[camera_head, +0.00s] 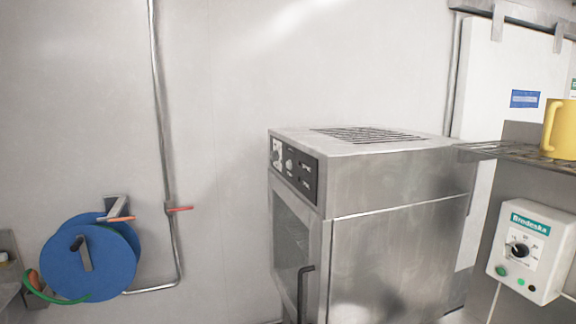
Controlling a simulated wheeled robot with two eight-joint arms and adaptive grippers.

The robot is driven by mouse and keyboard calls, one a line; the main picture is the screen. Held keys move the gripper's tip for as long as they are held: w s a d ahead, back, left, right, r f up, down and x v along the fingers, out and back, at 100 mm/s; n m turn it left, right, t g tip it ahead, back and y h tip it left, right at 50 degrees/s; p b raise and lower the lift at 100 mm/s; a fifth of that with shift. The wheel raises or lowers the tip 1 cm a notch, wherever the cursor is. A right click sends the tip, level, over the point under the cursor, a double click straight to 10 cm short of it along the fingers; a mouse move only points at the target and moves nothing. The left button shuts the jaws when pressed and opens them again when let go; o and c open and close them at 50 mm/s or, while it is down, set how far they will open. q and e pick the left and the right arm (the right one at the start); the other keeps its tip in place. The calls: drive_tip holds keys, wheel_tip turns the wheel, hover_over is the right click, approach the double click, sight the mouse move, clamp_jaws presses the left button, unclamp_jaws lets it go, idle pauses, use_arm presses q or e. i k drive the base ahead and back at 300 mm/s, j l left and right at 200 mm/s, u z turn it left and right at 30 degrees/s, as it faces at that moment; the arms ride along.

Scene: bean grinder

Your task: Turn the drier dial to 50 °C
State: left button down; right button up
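A steel cabinet (395,230) with a glass door stands in the middle. Its black control panel (305,176) has a dial (277,155) at the left end and a smaller knob (289,164) beside it. At the right, a white control box (531,250) with a green label carries a black dial (519,249) with a marked scale around it and green buttons below. I cannot tell from the picture which dial is the drier's. The scale numbers and dial settings are too small to read surely. Neither of my grippers is in view.
A blue hose reel (92,262) hangs on the left wall beside a pipe with a red valve handle (180,209). A yellow jug (560,130) stands on a wire shelf (520,152) above the control box. The cabinet's black door handle (304,290) sticks out.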

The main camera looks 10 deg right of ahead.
sight(275, 155)
drive_tip(key=i+j, duration=0.3)
drive_tip(key=i+j+z, duration=0.1)
drive_tip(key=i+j, duration=0.15)
drive_tip(key=j, duration=0.2)
drive_tip(key=i+j, duration=0.3)
drive_tip(key=j+z, duration=0.05)
drive_tip(key=j, duration=0.05)
